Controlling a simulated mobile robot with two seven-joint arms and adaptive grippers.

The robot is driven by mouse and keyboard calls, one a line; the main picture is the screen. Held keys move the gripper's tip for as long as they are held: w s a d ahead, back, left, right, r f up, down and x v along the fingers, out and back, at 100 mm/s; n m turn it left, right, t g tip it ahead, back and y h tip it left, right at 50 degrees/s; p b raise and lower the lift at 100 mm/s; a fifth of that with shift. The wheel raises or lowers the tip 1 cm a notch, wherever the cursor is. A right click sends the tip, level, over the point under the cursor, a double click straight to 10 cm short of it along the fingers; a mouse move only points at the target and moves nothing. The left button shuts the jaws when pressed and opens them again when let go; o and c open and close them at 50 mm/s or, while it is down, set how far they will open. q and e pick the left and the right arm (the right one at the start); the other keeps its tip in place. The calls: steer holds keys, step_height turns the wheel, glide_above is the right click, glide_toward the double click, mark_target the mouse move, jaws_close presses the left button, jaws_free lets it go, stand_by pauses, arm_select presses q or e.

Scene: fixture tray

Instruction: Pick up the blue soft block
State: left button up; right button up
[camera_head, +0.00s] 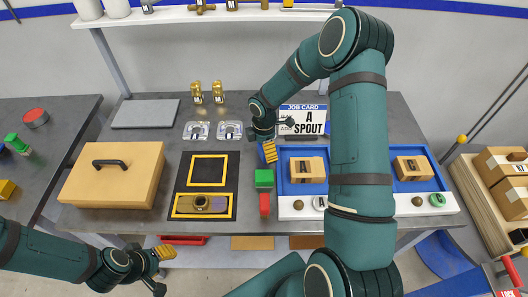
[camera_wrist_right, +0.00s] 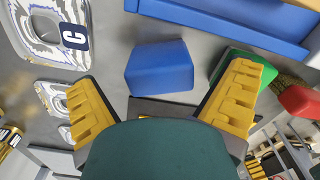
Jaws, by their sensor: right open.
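The blue soft block (camera_wrist_right: 159,66) lies on the grey table in the right wrist view, ahead of and between my right gripper's yellow fingers. My right gripper (camera_wrist_right: 163,106) is open and empty, and the block is apart from both fingers. In the head view my right gripper (camera_head: 277,136) hangs over the table at the left end of the blue tray. My left gripper (camera_head: 161,270) is open and empty in front of the table's front edge, low on the left.
A green block (camera_head: 264,178) and a red block (camera_head: 265,204) stand in line in front of the blue block. The blue tray (camera_head: 283,169) is close on the right. A job card stands behind.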

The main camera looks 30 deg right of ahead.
steer(key=shift+f, duration=0.65)
steer(key=c, duration=1.3)
steer(key=shift+r, duration=0.1)
steer(key=shift+c, duration=0.2)
step_height(320, 180, up, 10)
steer(key=shift+f, duration=0.1)
steer(key=shift+o, duration=1)
